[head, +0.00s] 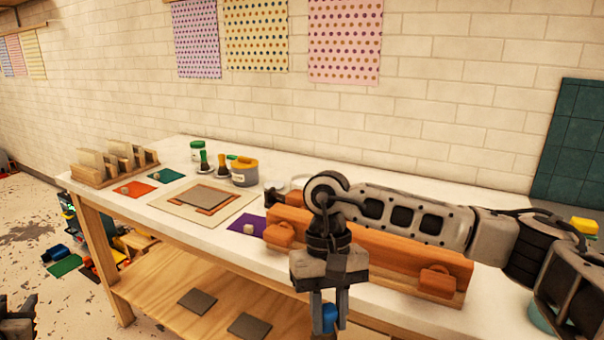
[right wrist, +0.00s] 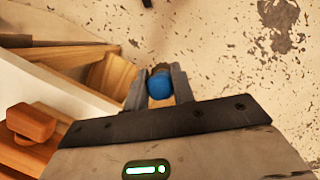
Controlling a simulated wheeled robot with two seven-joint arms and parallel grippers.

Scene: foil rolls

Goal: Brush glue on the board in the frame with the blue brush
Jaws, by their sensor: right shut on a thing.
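My right gripper (head: 329,312) hangs in front of the bench's near edge. It is shut on the blue brush, whose blue part (head: 329,318) shows between the fingers. In the right wrist view the blue brush (right wrist: 161,85) sits between the fingertips, with a brownish part just beyond; its bristles cannot be made out. The grey board (head: 208,195) lies flat in the pale frame (head: 178,207) on the bench, left of and beyond the right gripper. My left gripper (head: 20,320) is dark and partly cut off at the lower left; its jaws cannot be read.
A wooden rack (head: 115,165) is at the bench's left end. An orange wooden rail (head: 385,255) lies along the right front, under my right arm. Grey boards (head: 198,300) lie on the lower shelf.

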